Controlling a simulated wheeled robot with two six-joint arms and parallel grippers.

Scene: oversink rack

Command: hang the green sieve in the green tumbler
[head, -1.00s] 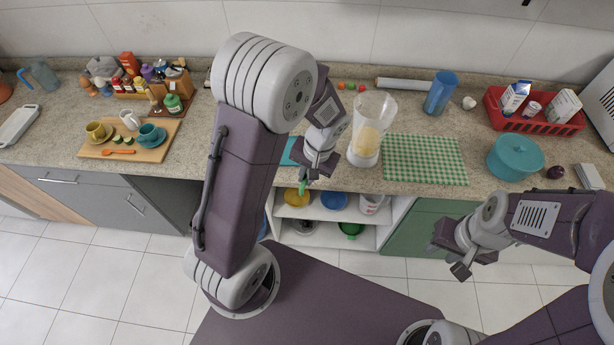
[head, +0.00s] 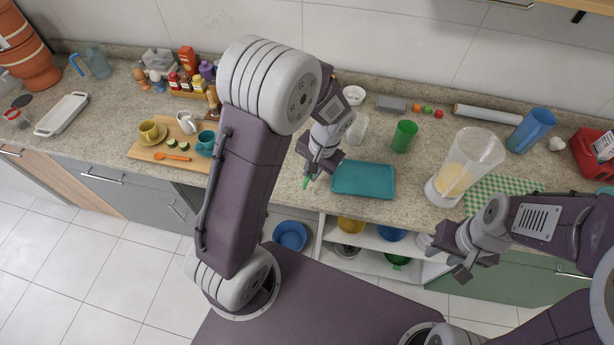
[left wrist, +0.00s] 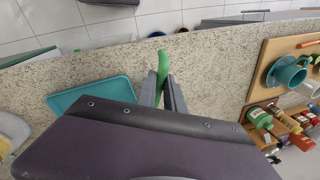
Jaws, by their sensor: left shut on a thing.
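The green tumbler (head: 404,136) stands upright on the counter in the head view, behind the teal tray and right of my left gripper. My left gripper (head: 308,179) is shut on a slim green piece, which I take for the green sieve (head: 305,184); it is over the counter's front part, left of the tray. In the left wrist view the green piece (left wrist: 162,66) sticks out between the fingers (left wrist: 162,92); the rest of it is hidden. My right gripper (head: 464,268) hangs in front of the counter, apart from everything; its fingers are too unclear to judge.
The teal tray (head: 363,180) lies beside my left gripper. A clear glass (head: 358,128) and white bowl (head: 354,95) stand behind. A tall clear container (head: 468,160) is right of the tumbler. A cutting board (head: 168,150) with cups is to the left.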

